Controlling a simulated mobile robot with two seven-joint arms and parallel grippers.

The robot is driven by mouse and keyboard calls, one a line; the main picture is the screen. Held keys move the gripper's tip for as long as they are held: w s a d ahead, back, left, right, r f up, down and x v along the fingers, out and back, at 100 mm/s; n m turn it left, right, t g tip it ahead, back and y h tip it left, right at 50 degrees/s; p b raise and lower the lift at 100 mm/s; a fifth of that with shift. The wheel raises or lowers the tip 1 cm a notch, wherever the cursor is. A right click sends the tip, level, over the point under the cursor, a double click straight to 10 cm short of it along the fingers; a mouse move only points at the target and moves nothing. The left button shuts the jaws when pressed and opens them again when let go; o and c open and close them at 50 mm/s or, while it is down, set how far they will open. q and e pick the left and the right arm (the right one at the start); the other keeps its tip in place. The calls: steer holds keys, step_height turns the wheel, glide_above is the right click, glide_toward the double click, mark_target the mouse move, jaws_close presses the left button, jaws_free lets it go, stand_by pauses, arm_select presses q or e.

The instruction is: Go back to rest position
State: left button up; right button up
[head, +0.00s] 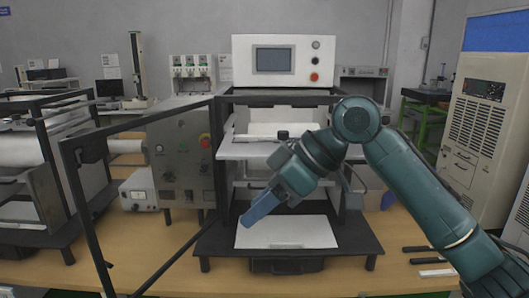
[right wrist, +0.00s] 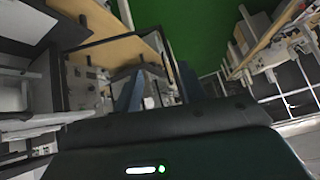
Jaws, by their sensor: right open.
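My right gripper (head: 258,208) reaches in from the right in the head view, its blue fingers pointing down and left. It is in front of the black-framed testing machine (head: 367,243), above the machine's base and the white sheet (head: 300,234) lying there. In the right wrist view the two dark blue fingers (right wrist: 157,90) stand apart with nothing seen held between them. My right arm is bent, with its elbow high at the machine's right side. My left gripper is not in view.
The machine's dark-framed door (head: 76,195) stands swung open at the left. A white control box (head: 275,62) tops the machine; a white shelf (head: 240,150) sits inside. Several bars (head: 432,261) lie on the wooden table (head: 150,262) at right. A tall cabinet (head: 478,125) stands at right.

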steer(key=w+d+f+m+t, duration=0.1)
steer(key=d+f+m+t, duration=0.3)
steer(key=f, duration=1)
steer(key=w+a+f+m+t, duration=0.1)
steer(key=f+m+t, duration=0.3)
steer(key=f, duration=1.1)
steer(key=s+d+f+m+h, duration=0.2)
steer(key=s+d+f, duration=0.4)
steer(key=s+f, duration=0.2)
steer(key=s+d+f+m+t+h, duration=0.1)
steer(key=s+d+f+m+h, duration=0.1)
steer(key=s+d+f, duration=0.5)
steer(key=s+f+h, duration=0.1)
steer(key=s, duration=0.3)
steer(key=shift+s+h, duration=0.3)
steer(key=shift+s, duration=0.05)
